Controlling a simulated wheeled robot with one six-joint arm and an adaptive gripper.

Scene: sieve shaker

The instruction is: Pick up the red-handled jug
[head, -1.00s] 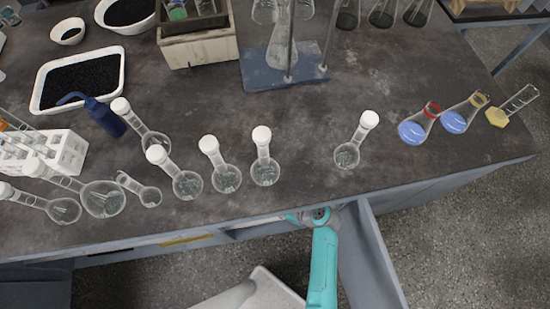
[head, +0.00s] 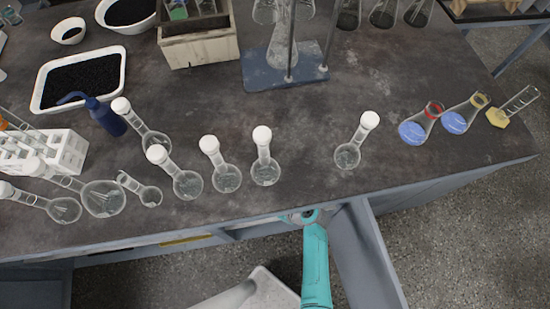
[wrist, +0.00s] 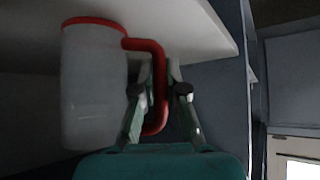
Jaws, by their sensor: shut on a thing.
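The jug (wrist: 92,88) is a whitish, translucent cup with a red rim and a red handle (wrist: 159,85), at the left of the wrist view. It looks upright. My gripper (wrist: 166,80) is shut on the red handle, with a finger on either side of it. In the head view my arm reaches below the bench's front edge, and the jug and the gripper's fingers are hidden there.
A white shelf or panel (wrist: 205,30) lies close above the jug in the wrist view. An open drawer or door (head: 362,250) stands right of my arm. Several glass flasks (head: 265,172) stand along the front of the dark benchtop (head: 310,195).

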